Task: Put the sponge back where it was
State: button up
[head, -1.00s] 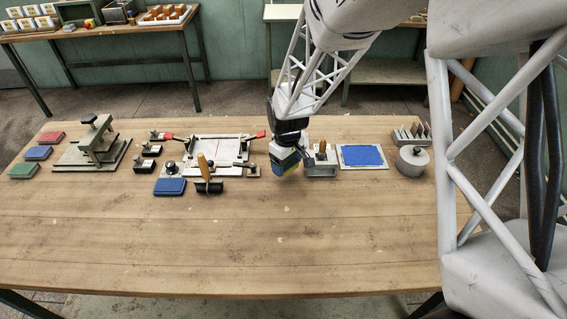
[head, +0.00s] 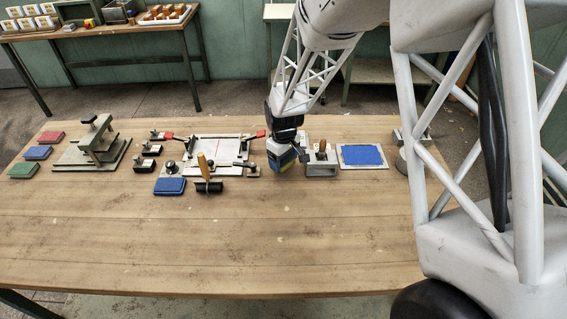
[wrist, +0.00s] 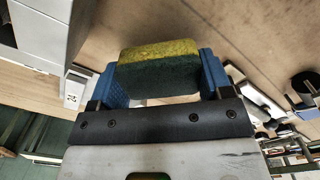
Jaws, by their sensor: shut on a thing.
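The sponge (wrist: 158,66), yellow on one layer and dark green on the other, is held between the blue fingers of my gripper (wrist: 160,78) in the wrist view. In the head view my gripper (head: 281,166) is low over the table, between the white-sheeted board and a metal block with a wooden handle. The sponge is mostly hidden there by the gripper. I cannot tell whether it touches the table.
The metal block (head: 321,161) stands close right of my gripper, with a blue panel (head: 362,155) beyond. The white-sheeted board (head: 218,149) with red-handled clamps is close left. A wooden-handled roller (head: 208,186) and blue pad (head: 170,186) lie before it. The front table (head: 220,245) is clear.

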jog(key=shift+f, duration=0.95)
jog(key=shift+f, duration=0.15)
jog(key=o, duration=1)
jog(key=shift+c, duration=0.2)
notch_tip(320, 180, up, 11)
jog(key=shift+f, duration=0.1)
jog(key=shift+r, duration=0.75)
